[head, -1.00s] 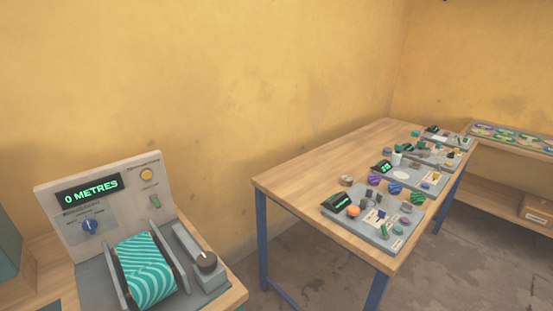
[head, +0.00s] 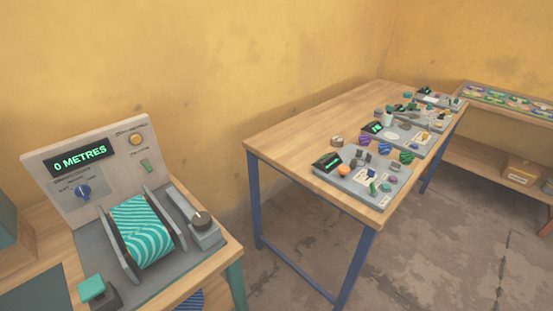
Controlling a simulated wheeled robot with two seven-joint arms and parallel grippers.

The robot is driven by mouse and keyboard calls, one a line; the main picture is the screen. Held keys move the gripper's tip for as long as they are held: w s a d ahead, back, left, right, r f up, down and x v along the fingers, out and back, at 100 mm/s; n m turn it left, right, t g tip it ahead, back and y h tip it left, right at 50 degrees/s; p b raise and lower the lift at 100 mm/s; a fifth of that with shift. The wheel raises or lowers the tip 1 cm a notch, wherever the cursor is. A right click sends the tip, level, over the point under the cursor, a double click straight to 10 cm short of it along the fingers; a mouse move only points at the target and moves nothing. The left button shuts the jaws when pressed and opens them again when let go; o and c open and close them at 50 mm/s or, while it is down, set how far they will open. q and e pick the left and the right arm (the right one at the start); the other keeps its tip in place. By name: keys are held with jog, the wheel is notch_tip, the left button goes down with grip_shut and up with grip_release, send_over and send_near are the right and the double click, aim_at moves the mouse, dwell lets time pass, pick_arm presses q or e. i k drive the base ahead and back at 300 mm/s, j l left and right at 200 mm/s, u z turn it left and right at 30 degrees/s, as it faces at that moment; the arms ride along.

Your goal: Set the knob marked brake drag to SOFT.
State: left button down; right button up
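A machine with an upright pale panel (head: 100,172) stands on a wooden bench at the left. A blue knob (head: 83,191) sits low on the panel's left side, with small lettering around it too fine to read. I cannot read which knob is marked brake drag. The display (head: 80,157) reads 0 METRES. A yellow button (head: 136,139) and a green switch (head: 146,166) are on the panel's right. Neither of my grippers is in view.
A teal button on a dark base (head: 92,288) stands at the machine's front left. A wooden table with blue legs (head: 300,140) at the right holds several grey trays with coloured parts. A shelf (head: 500,157) stands behind it. Bare floor (head: 430,240) lies in front.

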aim_at(82, 191)
jog(key=u, duration=1.35)
